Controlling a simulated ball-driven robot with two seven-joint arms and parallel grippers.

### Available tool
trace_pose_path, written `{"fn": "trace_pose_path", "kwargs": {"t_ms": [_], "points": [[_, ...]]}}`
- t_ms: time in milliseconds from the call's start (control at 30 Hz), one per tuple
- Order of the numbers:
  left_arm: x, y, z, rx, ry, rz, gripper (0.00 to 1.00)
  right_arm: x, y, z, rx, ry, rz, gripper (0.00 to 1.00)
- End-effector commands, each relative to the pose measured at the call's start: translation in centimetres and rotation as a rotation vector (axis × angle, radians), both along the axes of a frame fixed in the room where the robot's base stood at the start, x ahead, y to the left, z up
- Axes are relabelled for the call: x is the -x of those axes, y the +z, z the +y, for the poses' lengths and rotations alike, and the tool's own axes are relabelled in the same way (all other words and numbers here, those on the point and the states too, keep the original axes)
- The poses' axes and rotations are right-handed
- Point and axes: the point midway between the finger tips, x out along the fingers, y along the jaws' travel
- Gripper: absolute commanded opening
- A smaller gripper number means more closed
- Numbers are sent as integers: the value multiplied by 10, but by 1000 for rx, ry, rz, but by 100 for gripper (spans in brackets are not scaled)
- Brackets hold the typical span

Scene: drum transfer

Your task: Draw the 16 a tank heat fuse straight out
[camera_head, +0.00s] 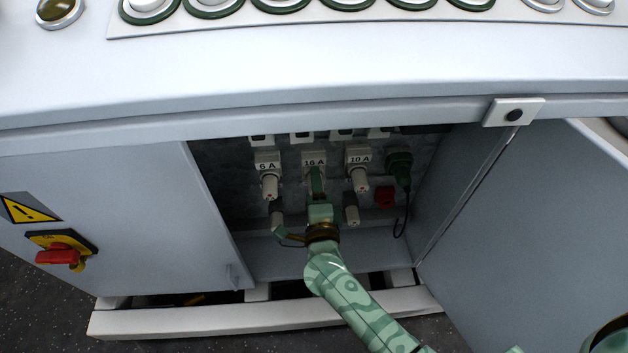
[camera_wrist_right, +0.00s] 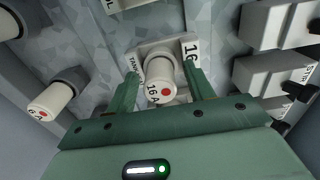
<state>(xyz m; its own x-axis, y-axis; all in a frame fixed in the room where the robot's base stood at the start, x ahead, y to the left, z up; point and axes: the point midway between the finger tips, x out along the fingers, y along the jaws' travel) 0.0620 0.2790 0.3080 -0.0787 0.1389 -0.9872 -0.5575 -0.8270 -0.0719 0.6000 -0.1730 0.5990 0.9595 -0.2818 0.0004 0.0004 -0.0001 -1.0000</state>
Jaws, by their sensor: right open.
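The 16 A tank heat fuse (camera_wrist_right: 160,78) is a white cylinder with a red dot and "16 A" on its end. It sits in its holder, which shows a 16 A label (camera_head: 314,162) in the head view. My right gripper (camera_wrist_right: 164,84) is open, with one green finger on each side of the fuse; I cannot tell whether they touch it. In the head view my right gripper (camera_head: 317,186) reaches into the cabinet and hides most of the fuse.
The 6 A fuse (camera_head: 269,185) stands left and the 10 A fuse (camera_head: 359,180) right, both close. A green plug (camera_head: 399,167) with a hanging black cable is further right. The open cabinet door (camera_head: 530,230) bounds the right side; the closed panel (camera_head: 110,215) bounds the left.

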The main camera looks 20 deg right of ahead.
Motion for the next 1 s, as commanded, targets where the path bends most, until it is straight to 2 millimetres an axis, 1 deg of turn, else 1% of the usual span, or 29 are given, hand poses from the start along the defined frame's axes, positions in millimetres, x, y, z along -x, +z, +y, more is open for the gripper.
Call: {"fn": "trace_pose_path", "kwargs": {"t_ms": [367, 400, 433, 467, 500, 567, 600, 767, 1000], "points": [[-1, 2, 0, 0, 0, -4, 21, 0, 0, 0, 0, 0, 0, 53], [-1, 2, 0, 0, 0, -4, 21, 0, 0, 0, 0, 0, 0, 47], [-1, 2, 0, -1, 1, -3, 21, 0, 0, 0, 0, 0, 0, 39], [-1, 2, 1, 0, 0, -4, 21, 0, 0, 0, 0, 0, 0, 30], [-1, 2, 0, -1, 1, -3, 21, 0, 0, 0, 0, 0, 0, 19], [-1, 2, 1, 0, 0, -4, 21, 0, 0, 0, 0, 0, 0, 3], [-1, 2, 1, -1, 1, -3, 21, 0, 0, 0, 0, 0, 0, 0], [-1, 3, 1, -1, 0, -4, 21, 2, 0, 1, 0, 0, 0, 0], [-3, 5, 1, 0, 1, -9, 21, 11, 0, 3, 1, 1, 1, 0]]}}
